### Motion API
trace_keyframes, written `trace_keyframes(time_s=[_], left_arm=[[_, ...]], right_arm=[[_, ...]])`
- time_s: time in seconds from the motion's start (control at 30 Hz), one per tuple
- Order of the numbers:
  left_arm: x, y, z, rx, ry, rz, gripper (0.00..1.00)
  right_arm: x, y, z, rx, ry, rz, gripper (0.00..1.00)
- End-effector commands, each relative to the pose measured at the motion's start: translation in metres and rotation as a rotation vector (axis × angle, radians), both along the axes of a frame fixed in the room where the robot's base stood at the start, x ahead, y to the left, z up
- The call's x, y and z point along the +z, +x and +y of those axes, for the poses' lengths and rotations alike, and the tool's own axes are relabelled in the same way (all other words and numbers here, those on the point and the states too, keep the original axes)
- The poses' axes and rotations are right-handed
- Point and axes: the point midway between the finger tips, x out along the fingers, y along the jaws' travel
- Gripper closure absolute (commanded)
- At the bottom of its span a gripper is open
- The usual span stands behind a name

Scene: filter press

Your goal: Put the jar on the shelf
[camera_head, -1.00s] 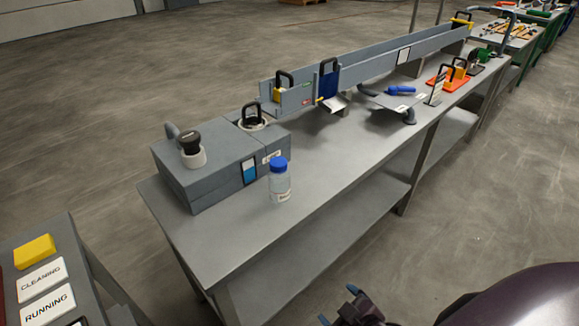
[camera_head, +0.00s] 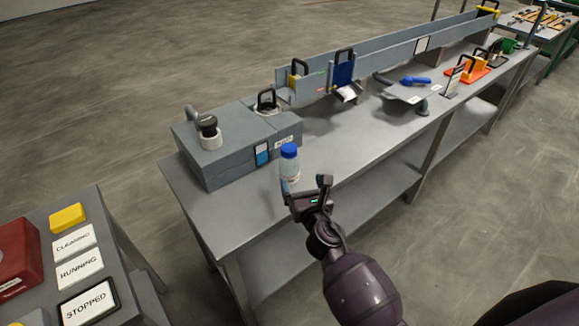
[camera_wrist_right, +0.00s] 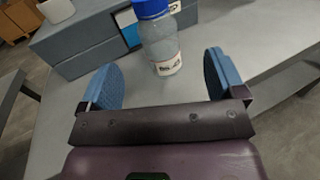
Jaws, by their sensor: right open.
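The jar (camera_head: 289,166) is clear with a blue lid and a white label. It stands upright on the grey bench top, in front of the grey box unit. My right gripper (camera_head: 306,188) is open and empty, at the near side of the jar, and partly overlaps its lower part in the head view. In the right wrist view the jar (camera_wrist_right: 159,42) stands beyond the open blue fingertips (camera_wrist_right: 165,84), roughly centred between them. The shelf (camera_head: 290,240) is likely the lower grey board under the bench top. My left gripper is not in view.
The grey box unit (camera_head: 222,158) with a black-capped port stands behind the jar. A long grey trough (camera_head: 390,62) runs along the bench. A side table holds a yellow block (camera_head: 68,217) and signs reading CLEANING, RUNNING and STOPPED (camera_head: 88,302).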

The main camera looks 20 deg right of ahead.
Motion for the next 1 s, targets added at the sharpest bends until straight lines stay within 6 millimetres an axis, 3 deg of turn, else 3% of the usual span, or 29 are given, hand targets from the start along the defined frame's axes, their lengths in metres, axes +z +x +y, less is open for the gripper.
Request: trace_keyframes(time_s=[0.4,0.63,1.0], left_arm=[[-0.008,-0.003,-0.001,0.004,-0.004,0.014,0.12],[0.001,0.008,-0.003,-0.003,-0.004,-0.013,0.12],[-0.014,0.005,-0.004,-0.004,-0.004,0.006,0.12]], right_arm=[[0.001,0.049,0.0,0.003,-0.041,-0.004,0.11],[0.001,0.061,0.0,0.003,-0.039,-0.004,0.11],[-0.006,0.101,0.002,0.003,-0.038,-0.003,0.11]])
